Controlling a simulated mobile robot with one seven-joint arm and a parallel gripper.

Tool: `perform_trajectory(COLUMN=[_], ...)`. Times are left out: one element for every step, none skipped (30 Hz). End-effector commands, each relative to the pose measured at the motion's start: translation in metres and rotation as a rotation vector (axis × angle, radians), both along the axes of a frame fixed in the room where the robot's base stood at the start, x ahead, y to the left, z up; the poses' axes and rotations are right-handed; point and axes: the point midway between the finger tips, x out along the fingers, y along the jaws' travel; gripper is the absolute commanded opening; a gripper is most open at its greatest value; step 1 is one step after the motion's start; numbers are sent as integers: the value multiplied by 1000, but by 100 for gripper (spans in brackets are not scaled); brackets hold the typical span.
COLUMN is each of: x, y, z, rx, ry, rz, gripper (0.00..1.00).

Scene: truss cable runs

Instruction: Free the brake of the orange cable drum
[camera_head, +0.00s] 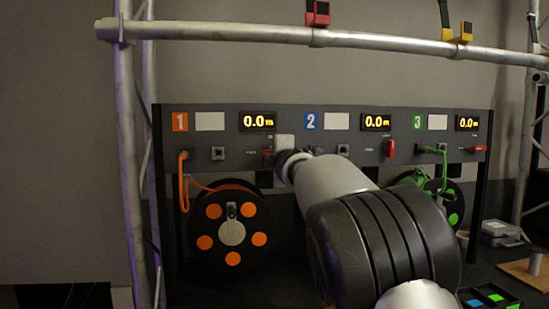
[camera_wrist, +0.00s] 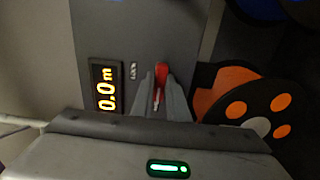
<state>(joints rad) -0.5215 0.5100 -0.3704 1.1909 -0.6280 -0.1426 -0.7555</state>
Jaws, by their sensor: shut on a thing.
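The orange cable drum (camera_head: 232,232), black with orange discs, hangs under panel section 1 at the left in the head view. It also shows at the right of the wrist view (camera_wrist: 245,108). Its red brake lever (camera_head: 267,152) sits on the panel below the 0.0 m display (camera_head: 257,121). In the wrist view the red lever (camera_wrist: 161,72) lies between the fingers of my gripper (camera_wrist: 162,90), which is shut on it. In the head view my arm hides most of the gripper and fingers.
The grey panel (camera_head: 225,141) has sections 2 and 3 to the right, each with its own red lever, section 2's (camera_head: 390,149) upright. A green drum (camera_head: 452,205) is at right. Truss tubes (camera_head: 126,160) frame the scene. A tray with coloured squares (camera_head: 490,300) is lower right.

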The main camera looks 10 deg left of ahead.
Motion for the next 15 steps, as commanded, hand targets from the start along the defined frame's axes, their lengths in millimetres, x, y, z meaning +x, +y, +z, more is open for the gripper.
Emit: perform_trajectory(x=[0, 0, 0, 0, 0, 0, 0, 0, 0, 0, 0, 0, 0, 0, 0], y=[0, 0, 0, 0, 0, 0, 0, 0, 0, 0, 0, 0, 0, 0, 0], z=[0, 0, 0, 0, 0, 0, 0, 0, 0, 1, 1, 1, 1, 1, 1], rx=[-9, -14, -19, -22, -25, -28, -29, -30, -30, -30, -30, -30, -30, -30, -30], ry=[-4, -5, -6, -7, -8, -9, -9, -10, -10, -10, -10, -10, -10, -10, -10], rz=[0, 0, 0, 0, 0, 0, 0, 0, 0, 0, 0, 0, 0, 0, 0], gripper=[0, 0, 0, 0, 0, 0, 0, 0, 0, 0, 0, 0, 0, 0, 0])
